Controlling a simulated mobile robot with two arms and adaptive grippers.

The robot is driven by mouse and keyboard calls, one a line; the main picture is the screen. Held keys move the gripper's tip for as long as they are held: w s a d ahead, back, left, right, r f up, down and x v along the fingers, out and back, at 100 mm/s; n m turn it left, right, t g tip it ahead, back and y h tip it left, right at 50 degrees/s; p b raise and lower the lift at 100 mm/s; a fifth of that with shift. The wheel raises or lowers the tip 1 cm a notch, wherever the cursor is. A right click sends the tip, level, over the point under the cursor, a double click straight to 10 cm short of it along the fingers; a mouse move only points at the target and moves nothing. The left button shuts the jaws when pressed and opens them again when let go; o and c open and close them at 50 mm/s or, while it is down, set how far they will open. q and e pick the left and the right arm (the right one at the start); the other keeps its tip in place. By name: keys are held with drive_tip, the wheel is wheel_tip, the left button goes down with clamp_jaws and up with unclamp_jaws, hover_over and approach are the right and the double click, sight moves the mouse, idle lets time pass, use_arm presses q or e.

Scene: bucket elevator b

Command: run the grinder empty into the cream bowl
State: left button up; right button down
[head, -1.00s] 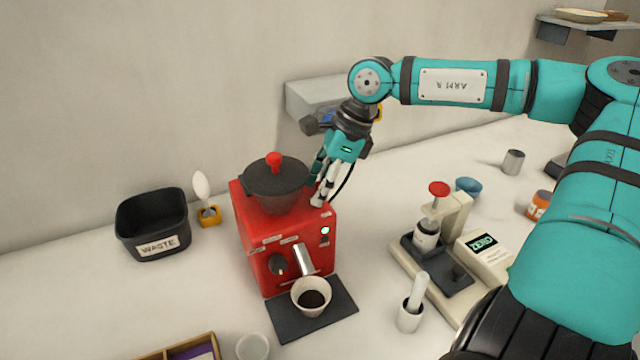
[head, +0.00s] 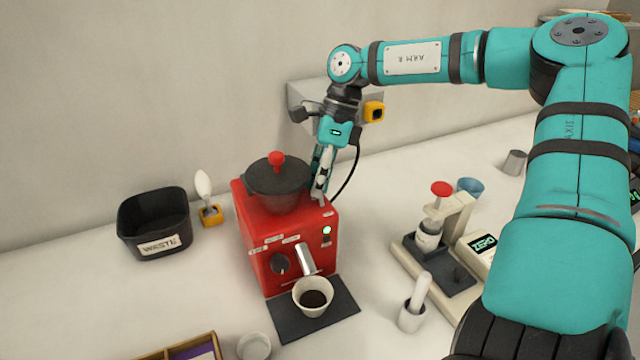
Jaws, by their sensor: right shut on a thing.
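The red grinder (head: 257,228) stands on the counter with a dark hopper (head: 275,187) on top, its lid knob red. A green light (head: 327,231) glows on its front. The cream bowl (head: 325,304) sits under the metal spout (head: 308,259) on a dark mat, with dark grounds inside. My right gripper (head: 319,195) reaches down beside the hopper's right side and is shut at the grinder's top right rear. It is shut on a small part there, mostly hidden by the fingers. My left gripper is not in view.
A black waste bin (head: 140,247) and a yellow-based brush (head: 210,215) stand to the left. A grey wall box (head: 298,95) is behind my right wrist.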

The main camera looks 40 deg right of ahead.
drive_tip(key=shift+w, duration=0.1)
idle(0.3)
drive_tip(key=c, duration=1.2)
unclamp_jaws()
drive_tip(key=shift+d, duration=0.1)
drive_tip(key=v, duration=1.2)
drive_tip(key=shift+w, duration=0.2)
